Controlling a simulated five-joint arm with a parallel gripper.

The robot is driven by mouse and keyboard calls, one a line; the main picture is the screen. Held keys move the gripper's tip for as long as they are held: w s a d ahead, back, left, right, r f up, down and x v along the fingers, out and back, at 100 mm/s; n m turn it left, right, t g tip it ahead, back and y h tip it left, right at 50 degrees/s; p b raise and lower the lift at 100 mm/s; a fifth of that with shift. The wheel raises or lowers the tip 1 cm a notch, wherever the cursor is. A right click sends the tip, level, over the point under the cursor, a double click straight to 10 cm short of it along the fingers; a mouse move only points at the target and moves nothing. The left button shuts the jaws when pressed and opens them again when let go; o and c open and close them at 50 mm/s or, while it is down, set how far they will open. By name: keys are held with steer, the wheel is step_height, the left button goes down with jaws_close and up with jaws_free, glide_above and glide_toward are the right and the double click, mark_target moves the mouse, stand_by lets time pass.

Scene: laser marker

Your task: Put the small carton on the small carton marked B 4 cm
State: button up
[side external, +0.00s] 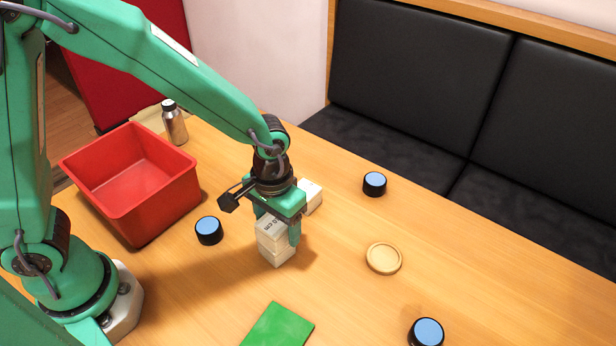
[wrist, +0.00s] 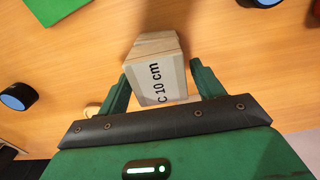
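A small pale carton marked C 10 cm (wrist: 163,84) sits between the two fingers of my gripper (wrist: 158,78). In the side view this carton (side external: 270,230) rests on or just above another pale carton (side external: 278,257) standing on the table. The lower carton's marking is not readable. My gripper (side external: 276,228) points down and straddles the upper carton, with a finger close to each side. In the wrist view I cannot tell whether both fingers touch it. Another whitish carton (side external: 311,196) stands just behind my gripper, partly hidden by it.
A red bin (side external: 190,192) and a metal bottle (side external: 174,122) stand at the left. Blue-topped black pucks (side external: 209,230) (side external: 375,184) (side external: 426,332), a round wooden dish (side external: 384,259) and a green sheet (side external: 278,326) lie around. Bare table lies between them.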

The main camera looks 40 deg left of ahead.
mark_target(276, 220)
steer(key=shift+r, duration=0.1)
stand_by(0.3)
step_height(276, 220, up, 12)
stand_by(0.7)
stand_by(0.5)
steer(key=s+a+r+t, duration=0.2)
steer(key=s+a, duration=0.3)
steer(key=a, duration=0.3)
steer(key=s+a+r+t, duration=0.3)
steer(key=s+a+r, duration=0.1)
steer(key=a, duration=0.5)
steer(key=shift+s+r+t, duration=0.3)
steer(key=shift+s, duration=0.1)
steer(key=shift+o, duration=0.6)
